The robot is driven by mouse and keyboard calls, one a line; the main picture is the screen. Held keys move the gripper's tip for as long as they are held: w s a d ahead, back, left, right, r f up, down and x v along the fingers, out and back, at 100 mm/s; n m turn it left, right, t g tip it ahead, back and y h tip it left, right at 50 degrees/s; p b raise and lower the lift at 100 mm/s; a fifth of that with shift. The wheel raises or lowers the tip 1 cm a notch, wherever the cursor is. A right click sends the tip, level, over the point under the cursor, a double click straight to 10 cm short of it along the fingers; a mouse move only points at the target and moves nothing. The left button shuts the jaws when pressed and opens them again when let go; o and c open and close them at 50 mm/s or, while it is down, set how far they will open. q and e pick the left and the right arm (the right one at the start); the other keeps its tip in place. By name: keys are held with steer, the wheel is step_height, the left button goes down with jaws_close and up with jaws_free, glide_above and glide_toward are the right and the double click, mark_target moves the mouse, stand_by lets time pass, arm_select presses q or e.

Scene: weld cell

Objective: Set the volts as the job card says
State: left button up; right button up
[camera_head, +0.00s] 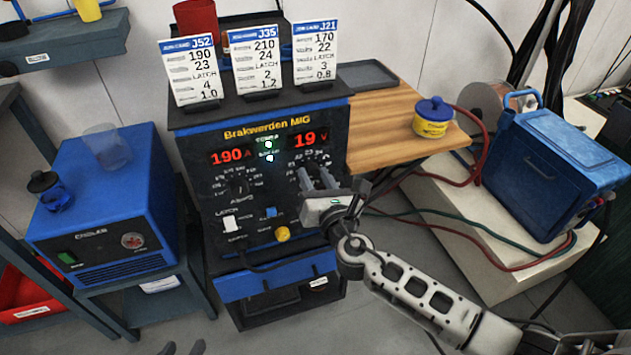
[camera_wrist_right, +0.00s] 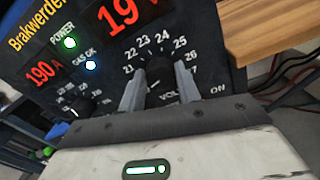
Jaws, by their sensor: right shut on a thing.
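The black Brakwerden MIG welder (camera_head: 212,205) shows 190 A on its left red display (camera_head: 230,156) and 19 V on its right one (camera_head: 305,138). Three job cards stand on top: J52 (camera_head: 193,75) reads 190 and 23, J35 (camera_head: 256,62) reads 210 and 24, J21 (camera_head: 315,52) reads 170 and 22. My right gripper (camera_head: 317,180) is at the volts knob (camera_wrist_right: 160,74), shut on it with a finger on each side. The amps knob (camera_head: 240,184) is to its left. My left gripper (camera_head: 182,349) barely shows at the bottom edge, its fingertips apart and empty.
A white latch switch (camera_head: 231,224), a blue switch (camera_head: 271,212) and a yellow knob (camera_head: 282,234) sit low on the panel. A wooden shelf (camera_head: 385,135) with a blue-lidded tub (camera_head: 433,118) is at right. A blue cooler unit (camera_head: 105,210) stands left.

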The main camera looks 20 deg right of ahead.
steer(key=m+b, duration=0.1)
steer(key=m, duration=0.1)
steer(key=shift+f+m, duration=0.2)
steer(key=shift+m, duration=0.2)
steer(key=m+b, duration=0.2)
steer(key=m, duration=0.1)
steer(key=shift+d+m, duration=0.1)
steer(key=shift+m, duration=0.3)
steer(key=m, duration=0.2)
steer(key=shift+m+b, duration=0.3)
steer(key=shift+b, duration=0.1)
steer(key=shift+m, duration=0.9)
steer(key=m+b, duration=0.1)
steer(key=m, duration=0.1)
steer(key=shift+m, duration=0.4)
steer(key=m, duration=0.3)
arm_select(q)
steer(key=shift+d+f+t, duration=0.15)
steer(key=shift+f+t, duration=0.15)
steer(key=shift+f, duration=0.45)
arm_select(e)
steer(key=shift+f+m, duration=0.1)
steer(key=shift+m, duration=1.9)
arm_select(q)
steer(key=shift+w, duration=0.1)
